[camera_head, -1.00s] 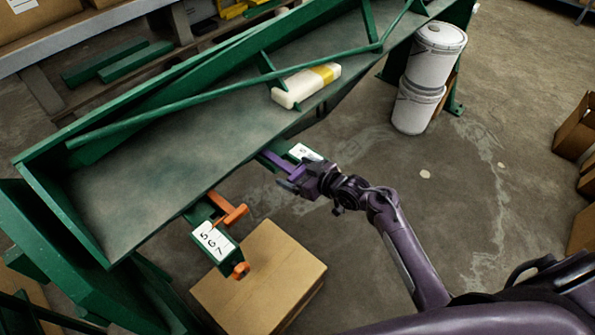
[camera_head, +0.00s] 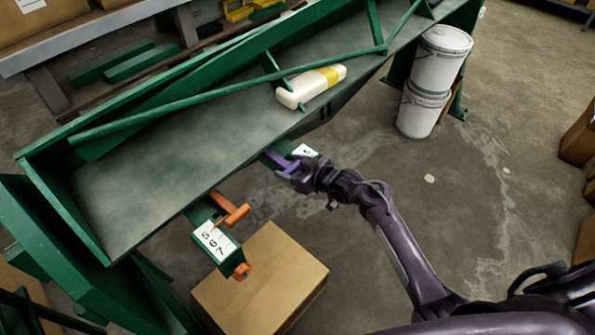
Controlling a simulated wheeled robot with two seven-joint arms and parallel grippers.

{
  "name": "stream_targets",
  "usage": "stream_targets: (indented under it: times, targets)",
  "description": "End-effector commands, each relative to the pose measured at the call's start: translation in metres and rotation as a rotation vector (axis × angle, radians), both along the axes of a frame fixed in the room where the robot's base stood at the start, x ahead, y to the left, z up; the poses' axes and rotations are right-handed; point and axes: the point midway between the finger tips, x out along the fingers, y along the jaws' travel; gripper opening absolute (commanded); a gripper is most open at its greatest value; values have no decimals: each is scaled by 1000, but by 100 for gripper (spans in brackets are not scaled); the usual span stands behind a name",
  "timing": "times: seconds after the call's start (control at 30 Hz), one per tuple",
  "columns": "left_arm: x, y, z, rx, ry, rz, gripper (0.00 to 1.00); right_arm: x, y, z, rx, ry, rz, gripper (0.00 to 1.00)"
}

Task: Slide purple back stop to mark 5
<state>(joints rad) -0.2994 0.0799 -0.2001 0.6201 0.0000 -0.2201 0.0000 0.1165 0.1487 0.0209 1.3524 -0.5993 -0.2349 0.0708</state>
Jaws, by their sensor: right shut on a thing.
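The purple back stop (camera_head: 277,159) sits on the farther green arm at the machine's front edge. A white number plate (camera_head: 305,151) lies on that arm, mostly hidden by my gripper, so its marks cannot be read. My right gripper (camera_head: 294,172) is shut on the purple back stop. An orange back stop (camera_head: 232,215) sits on the nearer arm, whose plate (camera_head: 214,240) shows 5, 6 and 7. An orange knob (camera_head: 241,271) is at that arm's end. My left gripper is not in view.
The green machine bed (camera_head: 150,190) fills the left, with a white and yellow bottle (camera_head: 311,87) on it. A cardboard box (camera_head: 262,283) stands below the nearer arm. White buckets (camera_head: 423,108) are stacked at the back.

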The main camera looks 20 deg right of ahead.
Motion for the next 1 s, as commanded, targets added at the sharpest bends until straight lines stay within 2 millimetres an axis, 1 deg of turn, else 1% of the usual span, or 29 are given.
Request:
stream_targets:
  times: [0.1,0.13,0.27,0.3,0.57,0.67,1.0]
  targets:
    - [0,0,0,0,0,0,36,1,1,3,3,-4,0,24]
    - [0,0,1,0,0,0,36,1,1,3,3,-5,0,68]
    - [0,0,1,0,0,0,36,1,1,3,3,-4,0,85]
    - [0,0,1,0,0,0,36,1,1,2,3,-4,0,87]
    - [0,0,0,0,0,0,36,0,0,2,2,-3,0,87]
    - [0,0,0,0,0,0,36,-5,-4,4,0,-5,-1,87]
    - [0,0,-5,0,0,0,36,-47,-28,23,-1,-3,1,87]
